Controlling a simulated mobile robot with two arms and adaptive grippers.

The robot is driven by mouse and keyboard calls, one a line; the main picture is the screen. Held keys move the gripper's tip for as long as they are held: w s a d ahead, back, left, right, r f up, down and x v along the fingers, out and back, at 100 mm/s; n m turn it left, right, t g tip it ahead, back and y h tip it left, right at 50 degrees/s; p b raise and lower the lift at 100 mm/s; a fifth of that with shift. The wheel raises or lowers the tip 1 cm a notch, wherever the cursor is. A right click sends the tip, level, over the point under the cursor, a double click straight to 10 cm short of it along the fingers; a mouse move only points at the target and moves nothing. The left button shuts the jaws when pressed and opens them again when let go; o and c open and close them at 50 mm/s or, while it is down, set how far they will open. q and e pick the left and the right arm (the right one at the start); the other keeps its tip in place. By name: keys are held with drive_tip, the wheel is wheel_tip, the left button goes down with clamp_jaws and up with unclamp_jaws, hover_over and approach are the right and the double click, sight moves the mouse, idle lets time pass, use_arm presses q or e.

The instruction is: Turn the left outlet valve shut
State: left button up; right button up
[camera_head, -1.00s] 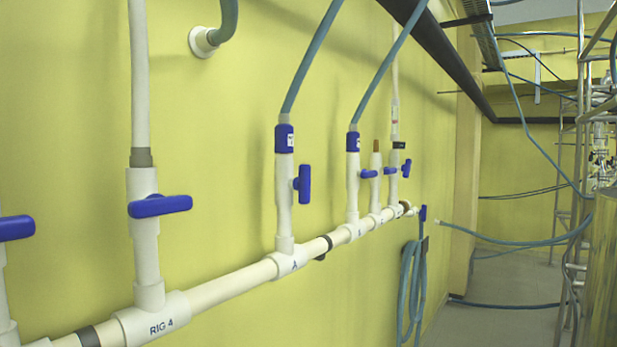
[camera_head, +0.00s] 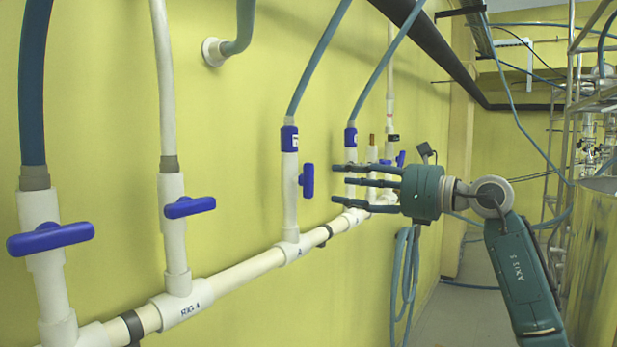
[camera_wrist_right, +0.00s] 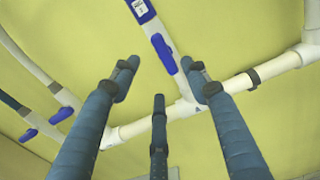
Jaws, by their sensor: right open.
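White valves with blue handles stand on a white pipe along the yellow wall; the frames do not label one as the left outlet. The valve marked A has its blue handle (camera_head: 308,181) upright, along its pipe; it also shows in the right wrist view (camera_wrist_right: 165,53). The RIG 4 handle (camera_head: 190,206) and the leftmost handle (camera_head: 50,237) lie crosswise. My right gripper (camera_head: 338,184) is open and empty, its fingers pointing left, to the right of valve A and apart from its handle. In the wrist view its fingers (camera_wrist_right: 160,75) spread below that handle. My left gripper is not in view.
More valves stand on the pipe behind my right fingers and are partly hidden. Blue hoses (camera_head: 318,60) rise from the valves. A coiled hose (camera_head: 403,270) hangs below. A metal frame (camera_head: 560,130) and shiny vessel (camera_head: 597,245) stand at the right.

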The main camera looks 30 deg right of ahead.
sight(312, 182)
drive_tip(key=p+x, duration=0.4)
drive_tip(key=x, duration=0.5)
drive_tip(key=shift+w, duration=0.15)
drive_tip(key=shift+w+a+f+p, duration=0.2)
drive_tip(key=shift+w+p, duration=0.1)
drive_tip(key=shift+w, duration=0.45)
drive_tip(key=c, duration=1.1)
